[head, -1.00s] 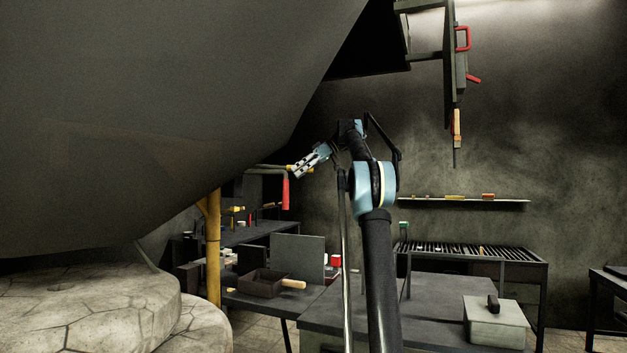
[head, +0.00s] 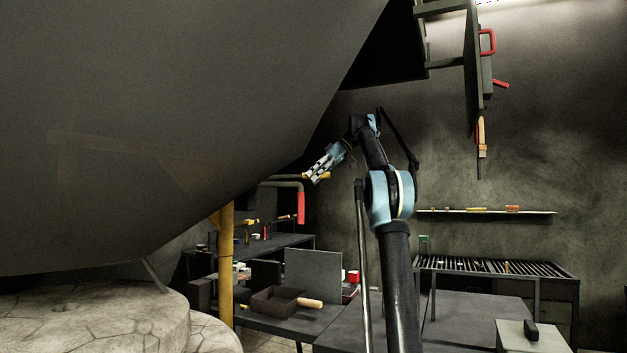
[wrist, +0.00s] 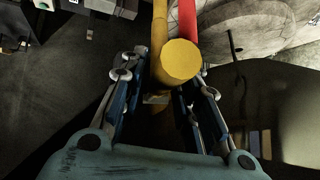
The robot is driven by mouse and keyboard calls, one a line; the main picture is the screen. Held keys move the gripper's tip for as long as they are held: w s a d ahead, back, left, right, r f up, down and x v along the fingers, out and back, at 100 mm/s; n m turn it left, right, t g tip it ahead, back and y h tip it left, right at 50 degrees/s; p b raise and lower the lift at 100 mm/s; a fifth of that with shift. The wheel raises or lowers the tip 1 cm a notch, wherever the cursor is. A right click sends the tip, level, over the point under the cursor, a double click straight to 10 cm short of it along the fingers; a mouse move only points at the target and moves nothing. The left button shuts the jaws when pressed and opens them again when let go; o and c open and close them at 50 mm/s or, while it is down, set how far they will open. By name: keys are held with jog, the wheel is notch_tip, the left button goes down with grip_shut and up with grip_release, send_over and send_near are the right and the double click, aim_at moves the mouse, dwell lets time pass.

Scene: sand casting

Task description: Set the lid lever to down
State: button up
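A bar with a yellow end (head: 318,176) sticks out beside a grey bent pipe with a hanging red handle (head: 301,207). I cannot tell which of the two is the lid lever. My gripper (head: 314,178) is at the yellow end in the head view and partly covers it. In the wrist view the round yellow end (wrist: 180,62) shows between the two fingers of my gripper (wrist: 162,82), with a gap at least on the left. The fingers are spread and do not visibly clamp it. The red handle (wrist: 187,18) runs beside the yellow bar.
A huge dark grey sloping body (head: 150,130) fills the upper left, close to the levers. A yellow post (head: 227,260) stands below it. Stone slabs (head: 90,315) lie at lower left. A bench with a box (head: 272,302) and a slatted table (head: 490,266) stand behind.

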jog(key=shift+w+d+r, duration=0.15)
jog(key=shift+d+r, duration=0.2)
jog(key=shift+d, duration=0.35)
jog(key=d, duration=1.1)
jog(key=shift+d, duration=0.3)
